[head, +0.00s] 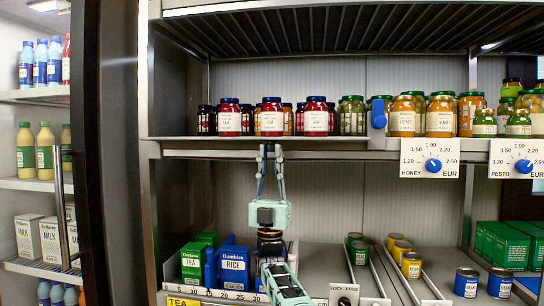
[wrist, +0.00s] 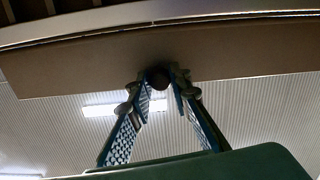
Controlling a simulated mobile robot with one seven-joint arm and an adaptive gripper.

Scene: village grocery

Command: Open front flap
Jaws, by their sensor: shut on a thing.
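My gripper (head: 270,152) reaches up to the underside of the shelf edge below the jam jars. In the wrist view my gripper (wrist: 158,80) has its fingertips closed around a small dark round knob (wrist: 158,77). The knob sits at the lower edge of a long brownish panel (wrist: 235,72), which looks like the front flap. In the head view this panel shows only as a thin, nearly edge-on strip (head: 215,144) below the jars. The fingers hide the knob there. I cannot tell how far the flap is turned.
Jam jars (head: 271,117) and honey jars (head: 439,117) stand on the shelf above. A blue knob (head: 378,113) is right of the jam. A dark door frame (head: 110,150) is at left.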

